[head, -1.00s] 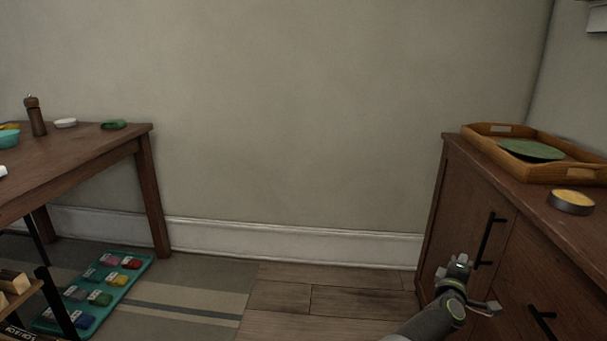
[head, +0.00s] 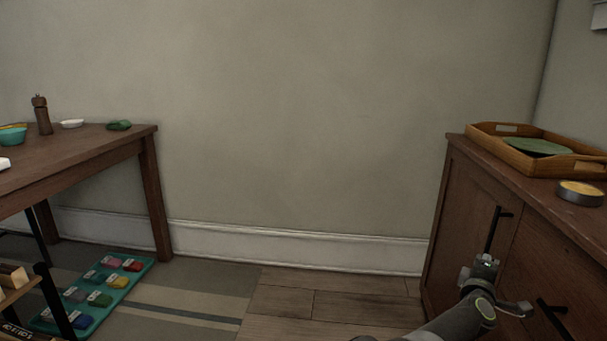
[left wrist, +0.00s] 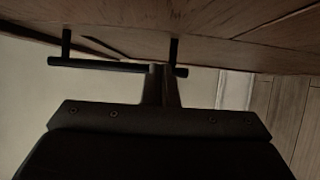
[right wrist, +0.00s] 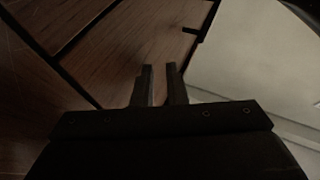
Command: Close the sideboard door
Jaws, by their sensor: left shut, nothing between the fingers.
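The brown wooden sideboard (head: 590,240) stands at the right in the head view. Its far door (head: 470,200) has a black bar handle (head: 493,229) and looks flush or nearly flush with the front; a small gap cannot be ruled out. A second black handle (head: 551,317) is on the nearer door. My left gripper (head: 484,266) is shut and empty in front of the far door, by the lower end of its handle. In the left wrist view its fingertips (left wrist: 162,70) overlap the handle bar (left wrist: 95,64); contact is unclear. My right gripper (right wrist: 158,68) is slightly open and empty, facing wood panels.
A wooden tray (head: 510,160) with a green plate (head: 538,147) and a round tin (head: 579,193) are on the sideboard top. A table (head: 100,150) stands at the left, with a teal tray (head: 120,288) on the floor near it. Floor between is clear.

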